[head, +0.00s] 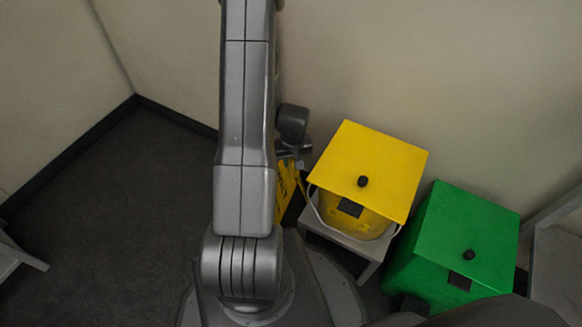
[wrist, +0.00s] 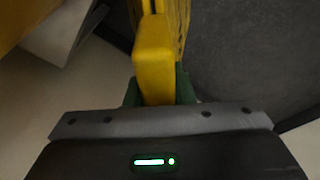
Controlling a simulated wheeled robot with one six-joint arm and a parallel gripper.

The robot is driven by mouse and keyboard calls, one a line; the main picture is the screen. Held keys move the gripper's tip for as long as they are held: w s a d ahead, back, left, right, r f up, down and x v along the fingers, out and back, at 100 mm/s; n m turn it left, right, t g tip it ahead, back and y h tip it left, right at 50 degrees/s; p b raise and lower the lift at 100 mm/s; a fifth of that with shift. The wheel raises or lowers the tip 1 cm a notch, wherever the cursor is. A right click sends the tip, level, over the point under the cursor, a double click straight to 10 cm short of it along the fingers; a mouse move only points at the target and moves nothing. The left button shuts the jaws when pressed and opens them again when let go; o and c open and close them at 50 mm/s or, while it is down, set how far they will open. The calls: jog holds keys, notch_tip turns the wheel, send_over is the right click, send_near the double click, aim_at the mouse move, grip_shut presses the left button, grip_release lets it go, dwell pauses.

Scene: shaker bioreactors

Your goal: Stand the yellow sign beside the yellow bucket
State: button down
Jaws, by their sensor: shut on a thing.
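The yellow sign (head: 286,186) is just left of the yellow bucket (head: 350,215) in the head view, partly hidden behind my arm. The bucket has a square yellow lid and sits on a small pale stool. In the wrist view, my gripper (wrist: 158,90) is shut on the top edge of the sign (wrist: 154,55), with a green finger on each side. The sign hangs away below the gripper. Whether its foot touches the floor is hidden. In the head view, my gripper (head: 294,152) is mostly hidden by my arm.
A green bin (head: 462,235) with a lid stands right of the yellow bucket. The pale stool (head: 345,246) is close beside the sign. A wall runs behind them. Dark floor (head: 120,215) is free at the left. Pale furniture edges show at both sides.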

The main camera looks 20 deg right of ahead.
jog(key=shift+f+b, duration=0.75)
jog(key=shift+f, duration=1.15)
jog(key=c, duration=1.3)
grip_release()
jog(key=shift+r, duration=0.1)
jog(key=shift+o, duration=0.2)
jog(key=r+p, duration=0.1)
jog(key=r, duration=0.3)
jog(key=s+r+p, duration=0.1)
jog(key=r+p, duration=0.1)
jog(key=r, duration=0.2)
jog(key=r+p, duration=0.1)
jog(key=r, duration=0.3)
jog(key=shift+s+r+p, duration=0.1)
jog(key=shift+s+p, duration=0.25)
jog(key=shift+s, duration=0.05)
